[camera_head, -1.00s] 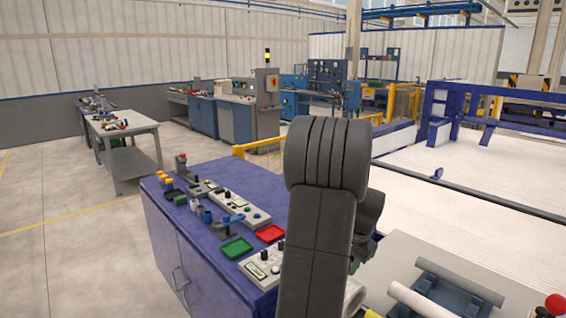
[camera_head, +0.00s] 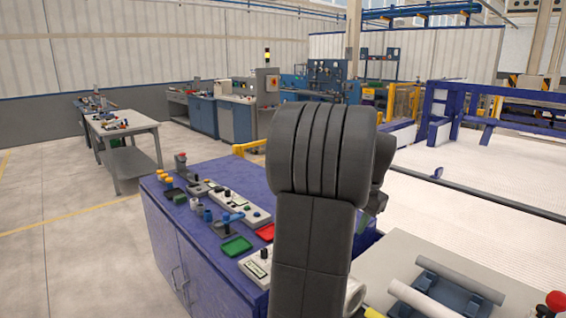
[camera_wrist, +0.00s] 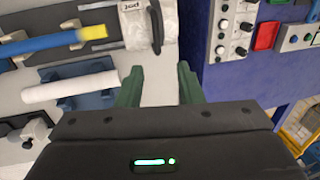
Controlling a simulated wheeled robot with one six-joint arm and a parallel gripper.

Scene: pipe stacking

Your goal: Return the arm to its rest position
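A blue pipe (camera_wrist: 40,46) with a yellow end lies farther up on the pale table (camera_wrist: 15,100). Both pipes are apart from the fingers. In the head view, two pale pipes (camera_head: 462,278) (camera_head: 425,299) lie at the blue holder at lower right.
A blue cabinet (camera_head: 215,275) with control panels, a green tray (camera_head: 236,246) and a red tray stands left of my arm. A red button (camera_head: 557,301) is at the right edge. Open floor (camera_head: 70,260) lies at left; a grey workbench (camera_head: 125,127) stands farther back.

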